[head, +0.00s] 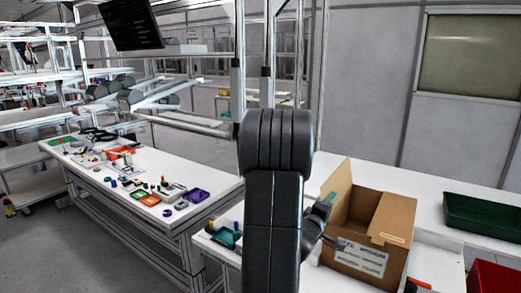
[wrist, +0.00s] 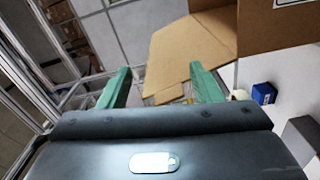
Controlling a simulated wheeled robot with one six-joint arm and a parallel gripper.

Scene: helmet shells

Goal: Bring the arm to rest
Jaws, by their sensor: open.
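My arm stands upright in the middle of the head view, a thick dark grey column of links. My gripper (wrist: 162,86) shows in the wrist view with its two green fingers wide apart and nothing between them. In the head view part of the gripper (head: 323,208) shows at the right of the arm, just left of the cardboard box (head: 388,222); the arm hides the rest. The box stands open on the white table, flaps up. In the wrist view the box (wrist: 275,28) and its flap lie beyond the fingertips; I cannot tell whether they touch.
The white worktable (head: 437,242) also bears a dark green bin (head: 482,218) at right. A red bin (head: 493,277) is below it. Teal and dark items (head: 224,236) lie left of my arm. A second table (head: 100,172) at left holds many small parts. A blue item (wrist: 264,93) lies near the fingers.

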